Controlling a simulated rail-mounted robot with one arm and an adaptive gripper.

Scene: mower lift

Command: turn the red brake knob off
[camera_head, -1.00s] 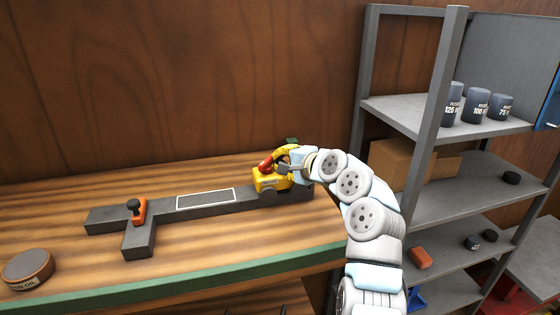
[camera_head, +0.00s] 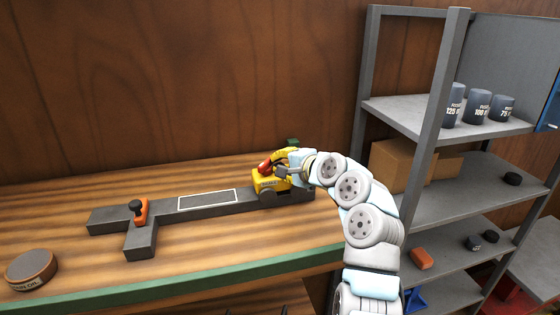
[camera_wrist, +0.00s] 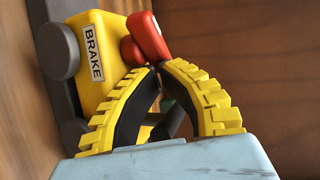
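The yellow brake block (camera_head: 268,184) sits at the right end of a dark grey T-shaped rail on the workbench. It also shows in the wrist view, with a white BRAKE label (camera_wrist: 93,52) on its side. The red brake knob (camera_wrist: 148,38) sticks up from the block at a tilt; in the head view it shows as a small red bar (camera_head: 265,167). My gripper (camera_wrist: 161,67) has its yellow, dark-padded fingertips brought together right at the knob's lower part. The knob is beside the tips, not between them. I cannot tell whether they touch it.
The grey rail (camera_head: 165,212) also carries an orange clamp with a black knob (camera_head: 141,210). A round tin (camera_head: 31,268) stands at the bench's left. The wooden wall is close behind the block. A grey shelf (camera_head: 455,195) with weights and boxes stands at the right.

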